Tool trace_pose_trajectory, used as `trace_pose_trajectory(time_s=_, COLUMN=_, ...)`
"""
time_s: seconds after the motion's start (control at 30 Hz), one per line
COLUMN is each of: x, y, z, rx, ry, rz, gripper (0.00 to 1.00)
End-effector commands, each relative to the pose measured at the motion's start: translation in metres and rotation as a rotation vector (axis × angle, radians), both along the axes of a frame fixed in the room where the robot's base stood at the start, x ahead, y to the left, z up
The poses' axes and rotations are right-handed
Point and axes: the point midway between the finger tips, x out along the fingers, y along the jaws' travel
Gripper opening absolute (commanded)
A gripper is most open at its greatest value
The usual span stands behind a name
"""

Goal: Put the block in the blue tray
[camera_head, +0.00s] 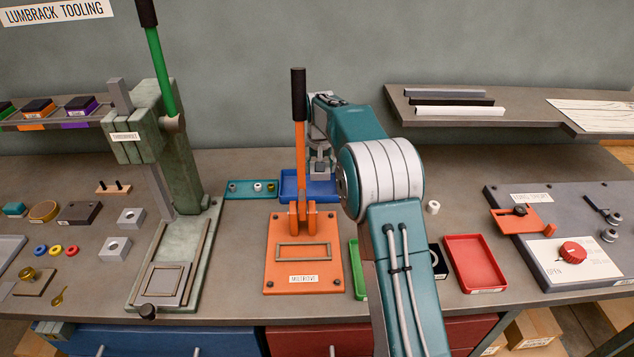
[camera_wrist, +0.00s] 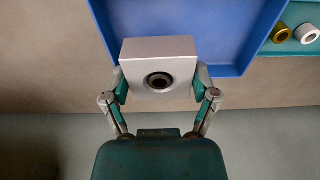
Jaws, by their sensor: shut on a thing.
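A grey metal block (camera_wrist: 160,54) with a dark round hole in its face is between the two fingers of my gripper (camera_wrist: 160,84), which is shut on it. The blue tray (camera_wrist: 215,50) shows behind the block in the wrist view, and the block overlaps the tray's edge there. In the head view the block (camera_head: 320,168) hangs under my gripper (camera_head: 320,157) at the back of the bench, over the blue tray (camera_head: 291,188) as seen from here. My arm hides the tray's right part. The block's height above the tray floor is hard to tell.
An orange press (camera_head: 305,265) with an upright lever stands in front of the blue tray. A teal tray (camera_head: 241,189) with small rings adjoins it on the left. A green press (camera_head: 180,180) stands farther left. A red tray (camera_head: 474,262) is right of my arm.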

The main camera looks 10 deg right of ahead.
Motion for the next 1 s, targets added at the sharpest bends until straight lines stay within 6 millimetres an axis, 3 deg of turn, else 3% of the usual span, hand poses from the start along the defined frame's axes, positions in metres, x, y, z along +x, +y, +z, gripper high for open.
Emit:
trace_pose_trajectory(time_s=0.4, x=0.0, y=0.0, z=-0.047, rx=0.0, ry=0.0, rz=0.0, gripper=0.18)
trace_pose_trajectory(time_s=0.73, x=0.0, y=0.0, z=-0.05, rx=0.0, ry=-0.001, rz=0.0, gripper=0.18)
trace_pose_trajectory(time_s=0.77, x=0.0, y=0.0, z=-0.05, rx=0.0, ry=-0.001, rz=0.0, gripper=0.9)
trace_pose_trajectory(time_s=0.8, x=0.0, y=0.0, z=-0.05, rx=0.0, ry=-0.001, rz=0.0, gripper=1.0)
trace_pose_trajectory(time_s=1.0, x=0.0, y=0.0, z=-0.05, rx=0.0, ry=-0.001, rz=0.0, gripper=1.0)
